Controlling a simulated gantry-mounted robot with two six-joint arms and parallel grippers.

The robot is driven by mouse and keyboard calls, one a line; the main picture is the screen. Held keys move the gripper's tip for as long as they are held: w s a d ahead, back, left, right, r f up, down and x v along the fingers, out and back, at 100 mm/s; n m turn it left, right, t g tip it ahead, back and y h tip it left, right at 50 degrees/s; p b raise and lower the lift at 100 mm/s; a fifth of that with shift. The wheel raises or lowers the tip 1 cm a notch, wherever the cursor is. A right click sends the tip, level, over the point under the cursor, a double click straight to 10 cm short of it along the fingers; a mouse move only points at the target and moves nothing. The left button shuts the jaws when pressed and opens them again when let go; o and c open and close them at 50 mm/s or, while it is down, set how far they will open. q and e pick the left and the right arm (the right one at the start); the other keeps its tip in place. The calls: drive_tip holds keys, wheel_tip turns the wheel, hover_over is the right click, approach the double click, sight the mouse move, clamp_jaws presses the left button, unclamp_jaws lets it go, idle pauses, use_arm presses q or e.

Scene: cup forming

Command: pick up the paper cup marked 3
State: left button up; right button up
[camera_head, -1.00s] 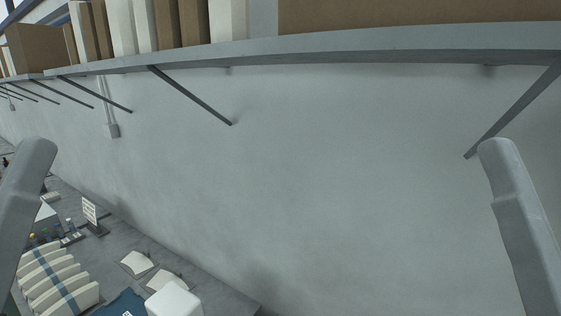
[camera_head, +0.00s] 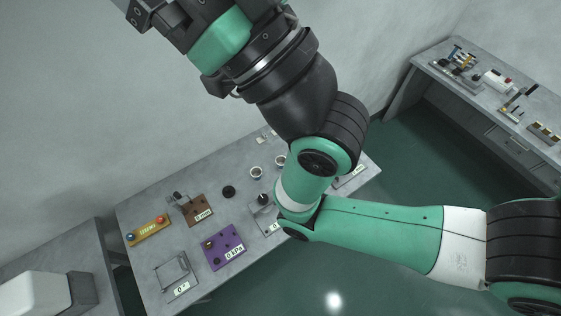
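Two small pale cups stand on the grey table, one left cup (camera_head: 256,173) and one right cup (camera_head: 281,160) close to my arm. They are too small to read any mark on them, so I cannot tell which is the paper cup marked 3. A green, black and white arm of mine comes in from the right, bends over the table and runs up to the top left. It hides part of the table around the cups. No gripper fingers show; the arm's far end runs out of the top of the view. No other arm shows.
The grey table (camera_head: 135,210) holds a purple device (camera_head: 224,246), a brown device (camera_head: 196,209), a yellow panel (camera_head: 149,231), a dark round piece (camera_head: 229,191) and a metal frame (camera_head: 172,273). Another bench (camera_head: 425,62) with equipment stands at the right. Green floor (camera_head: 400,145) lies between.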

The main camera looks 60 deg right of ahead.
use_arm(q)
drive_tip(key=shift+w, duration=0.1)
idle(0.3)
drive_tip(key=o, duration=0.8)
